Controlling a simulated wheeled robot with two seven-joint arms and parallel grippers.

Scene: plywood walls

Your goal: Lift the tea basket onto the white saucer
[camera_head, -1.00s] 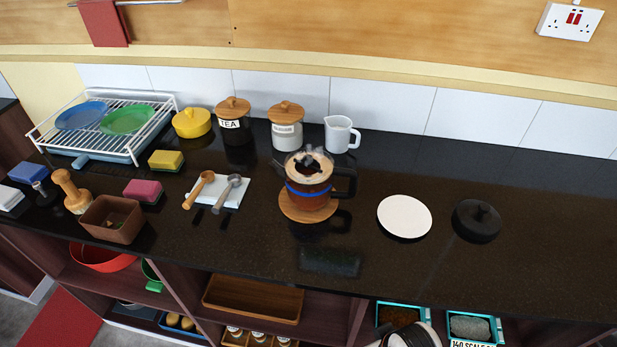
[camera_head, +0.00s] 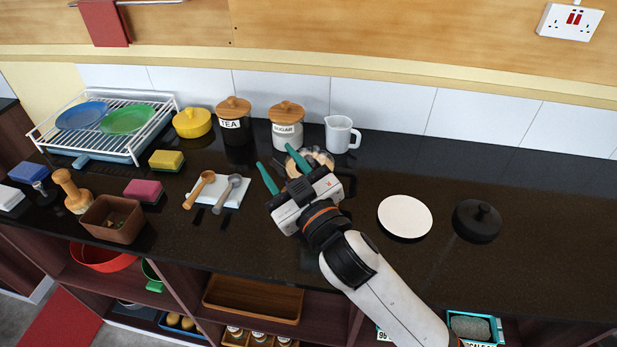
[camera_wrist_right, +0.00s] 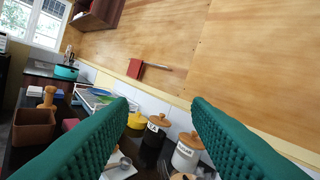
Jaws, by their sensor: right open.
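The glass tea pot (camera_head: 322,157) stands mid-counter. Only part of its rim shows in the head view, and the tea basket inside it is hidden behind my right gripper. The white saucer (camera_head: 405,216) lies flat and empty to the right of the pot. My right gripper (camera_head: 277,157) is open, its green fingers pointing up-left over the counter in front of the pot, with nothing between them. In the right wrist view the open fingers (camera_wrist_right: 161,108) show, with only a small part of what may be the pot at the lower edge. My left gripper is not in view.
A black lid (camera_head: 477,221) lies right of the saucer. Tea jar (camera_head: 236,125), sugar jar (camera_head: 287,128) and white jug (camera_head: 340,134) stand behind the pot. Two scoops rest on a white tray (camera_head: 233,194) to the left. The counter's right end is clear.

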